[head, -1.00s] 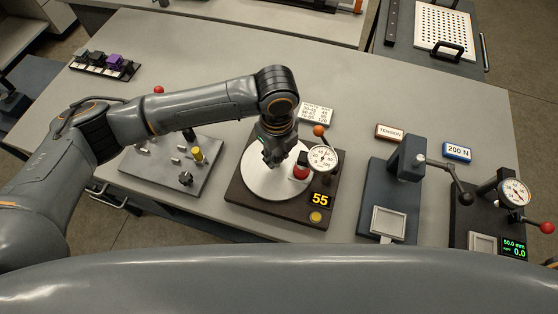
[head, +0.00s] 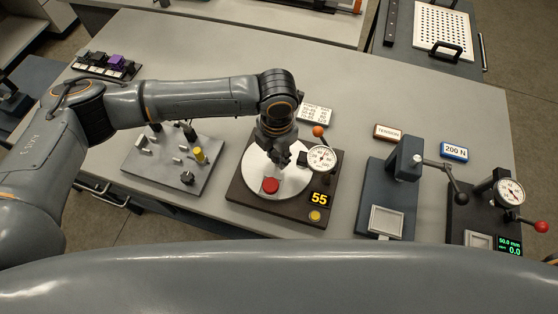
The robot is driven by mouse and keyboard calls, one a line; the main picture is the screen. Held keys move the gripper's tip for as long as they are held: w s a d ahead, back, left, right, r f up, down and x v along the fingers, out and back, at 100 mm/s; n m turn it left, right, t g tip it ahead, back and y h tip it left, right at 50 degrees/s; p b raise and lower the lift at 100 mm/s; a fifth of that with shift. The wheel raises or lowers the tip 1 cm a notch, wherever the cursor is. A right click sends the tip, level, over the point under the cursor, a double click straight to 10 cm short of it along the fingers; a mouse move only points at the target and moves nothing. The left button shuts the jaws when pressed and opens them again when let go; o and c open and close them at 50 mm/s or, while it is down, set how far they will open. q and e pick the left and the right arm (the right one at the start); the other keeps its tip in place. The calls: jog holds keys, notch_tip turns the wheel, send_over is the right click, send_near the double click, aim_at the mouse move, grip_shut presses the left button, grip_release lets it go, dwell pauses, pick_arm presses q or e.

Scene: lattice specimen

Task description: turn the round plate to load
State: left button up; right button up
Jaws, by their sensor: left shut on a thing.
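The round plate (head: 296,186) is a white disc on a dark square base in the middle of the head view. My left gripper (head: 281,161) points down over the plate's middle and is shut on a part of the plate; the fingers hide the exact part held. A dial gauge (head: 321,158) and an orange ball knob (head: 319,131) stand at the plate's right side. A display (head: 319,198) on the base reads 55. My right gripper is not in view.
A grey fixture board (head: 165,180) with a yellow post lies to the left. A blue-grey press (head: 385,195) with a lever stands to the right, with a second gauge station (head: 485,215) beyond it.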

pick_arm(q)
jog(key=o, duration=1)
jog(key=shift+r, duration=0.1)
notch_tip(320, 180, up, 6)
jog(key=p, duration=0.5)
jog(key=shift+f, duration=0.25)
jog(key=shift+f, duration=0.1)
